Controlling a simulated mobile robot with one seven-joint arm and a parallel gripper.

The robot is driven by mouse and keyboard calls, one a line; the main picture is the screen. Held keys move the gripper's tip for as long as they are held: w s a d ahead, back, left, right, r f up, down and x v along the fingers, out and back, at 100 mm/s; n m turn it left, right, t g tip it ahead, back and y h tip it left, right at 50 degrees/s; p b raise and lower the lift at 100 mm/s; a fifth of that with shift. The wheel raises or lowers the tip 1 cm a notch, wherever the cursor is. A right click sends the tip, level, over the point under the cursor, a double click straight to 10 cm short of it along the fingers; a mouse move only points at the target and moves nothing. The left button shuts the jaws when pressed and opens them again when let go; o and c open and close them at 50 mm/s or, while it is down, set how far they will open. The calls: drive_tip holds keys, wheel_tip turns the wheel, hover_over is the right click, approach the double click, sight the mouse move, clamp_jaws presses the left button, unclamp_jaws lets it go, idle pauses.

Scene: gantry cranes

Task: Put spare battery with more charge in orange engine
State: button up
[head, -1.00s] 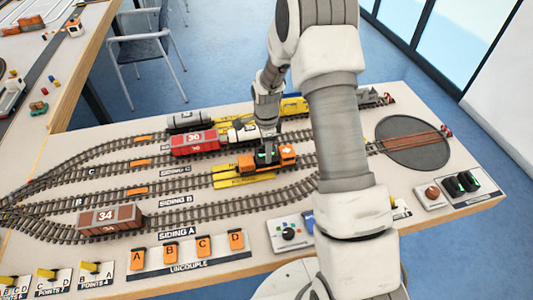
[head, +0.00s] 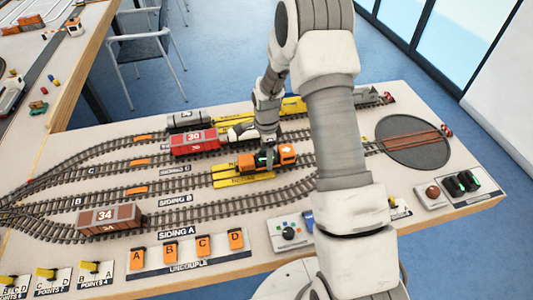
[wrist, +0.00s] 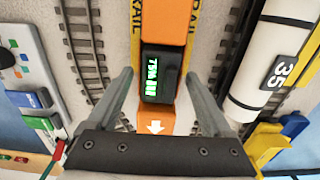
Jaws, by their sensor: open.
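The orange engine (head: 286,154) stands on a track in the middle of the table. It also fills the middle of the wrist view (wrist: 182,20), with a white arrow on its body. A black battery (wrist: 170,82) with a green charge display, seemingly reading about 75%, sits in the top of the engine. My gripper (wrist: 159,74) is open, with one finger on each side of the battery and visible gaps between. In the head view my gripper (head: 262,152) is over the engine and partly hides it. Black blocks with green lights, apparently batteries, sit in a dock (head: 478,195) at the right.
A red wagon (head: 195,142), a brown wagon (head: 110,218) and a grey tank wagon (head: 188,119) stand on tracks to the left. A white wagon marked 35 (wrist: 270,60) lies close to the right finger. A turntable (head: 412,150) is at the right; uncouple switches (head: 172,252) line the front.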

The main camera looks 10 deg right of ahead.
drive_tip(key=s+r+n+t, duration=0.1)
drive_tip(key=s+r+n, duration=0.1)
drive_tip(key=r, duration=0.9)
drive_tip(key=s+r+n, duration=0.2)
drive_tip(key=r, duration=1)
drive_tip(key=s+r+n+t, duration=0.2)
drive_tip(key=s+r+n, duration=0.4)
drive_tip(key=s, duration=0.5)
drive_tip(key=s+r+n+t, duration=0.2)
drive_tip(key=s+r+n, duration=0.4)
drive_tip(key=s, duration=0.6)
drive_tip(key=shift+n+t, duration=0.3)
drive_tip(key=shift+n, duration=0.7)
drive_tip(key=shift+d, duration=0.15)
drive_tip(key=shift+s, duration=0.1)
